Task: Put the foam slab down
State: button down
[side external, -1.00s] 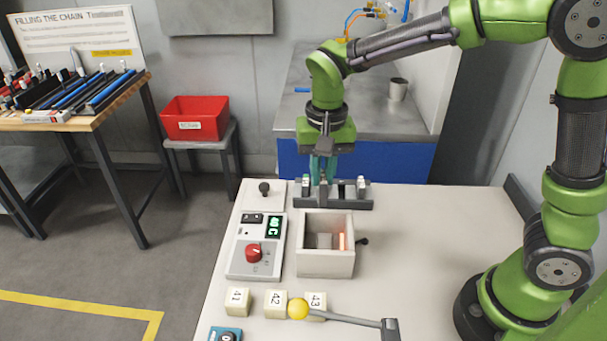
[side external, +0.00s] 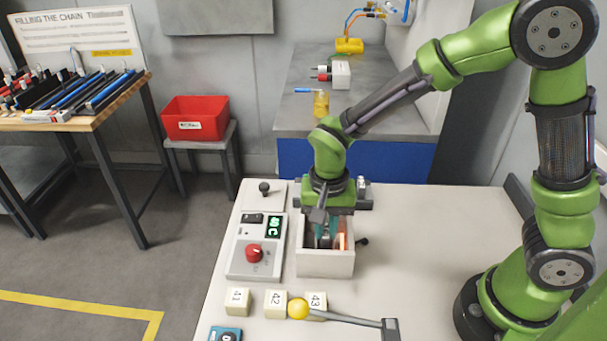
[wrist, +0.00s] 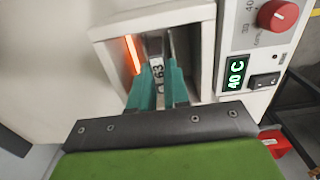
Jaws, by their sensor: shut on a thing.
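My gripper (side external: 328,228) is over the open pale box (side external: 325,264), with its teal fingers reaching down into the opening. In the wrist view the fingers (wrist: 160,72) are shut on a narrow grey-white piece (wrist: 157,88) with marks that look like 63. Most of this piece is hidden by the fingers, and I cannot tell whether it touches the box floor. I cannot make out any other thing as a foam slab. An orange glowing strip (wrist: 132,54) is on the box's inner wall, beside the fingers.
A control panel (side external: 245,262) reading 40 C stands left of the box. In front are numbered blocks (side external: 276,303) and a yellow ball (side external: 298,309) by a grey rod. The table's right side is clear.

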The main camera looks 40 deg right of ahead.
jog(key=shift+f, duration=0.2)
jog(key=shift+f, duration=0.15)
jog(key=c, duration=1.1)
grip_release()
